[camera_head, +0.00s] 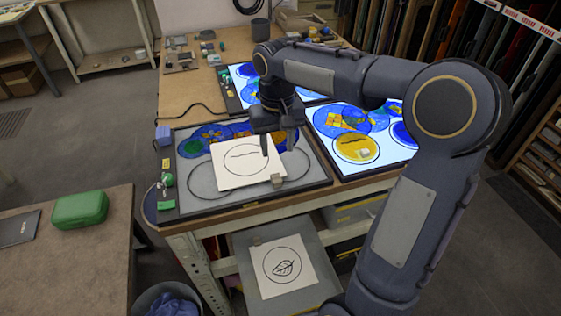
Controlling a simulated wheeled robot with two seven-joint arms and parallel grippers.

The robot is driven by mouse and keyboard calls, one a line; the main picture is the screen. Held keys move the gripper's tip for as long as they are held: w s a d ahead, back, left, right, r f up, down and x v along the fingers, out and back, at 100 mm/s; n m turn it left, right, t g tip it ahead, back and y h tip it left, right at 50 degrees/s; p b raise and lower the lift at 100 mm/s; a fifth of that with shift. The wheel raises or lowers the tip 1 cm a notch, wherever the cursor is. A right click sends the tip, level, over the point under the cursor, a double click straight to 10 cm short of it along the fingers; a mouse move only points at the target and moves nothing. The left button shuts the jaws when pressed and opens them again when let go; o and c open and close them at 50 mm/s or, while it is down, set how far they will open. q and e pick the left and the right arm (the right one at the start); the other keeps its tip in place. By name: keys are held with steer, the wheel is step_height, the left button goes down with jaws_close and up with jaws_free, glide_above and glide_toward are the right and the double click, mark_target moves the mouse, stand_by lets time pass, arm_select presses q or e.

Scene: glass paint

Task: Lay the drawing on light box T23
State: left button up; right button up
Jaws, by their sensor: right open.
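A white square drawing (239,174) with a circle and a wavy line lies on the unlit grey light box (195,206) at the table's front left. A small pale block sits at its lower right corner. My right gripper (278,150) is open over the drawing's right edge, its fingers apart and pointing down; I cannot tell whether they touch the paper. A second white drawing (283,268), with a leaf in a circle, lies on the grey shelf below the table. No T23 label is readable. My left gripper is not in view.
Two lit light boxes with blue and yellow glass stand behind (245,82) and to the right (345,167). Small items line the grey box's left edge. A side table (115,235) holds a green case (80,209). A bin (168,300) stands on the floor between.

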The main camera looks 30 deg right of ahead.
steer(key=s+a+f+t+y, duration=0.1)
steer(key=s+a+t+y, duration=0.1)
steer(key=s, duration=0.8)
steer(key=s+a+f+n+t+y, duration=0.1)
steer(key=s+a+t, duration=0.2)
steer(key=s, duration=0.8)
steer(key=shift+s+a+f+t+y, duration=0.15)
steer(key=shift+a+f+t+y, duration=0.2)
steer(key=shift+a, duration=0.7)
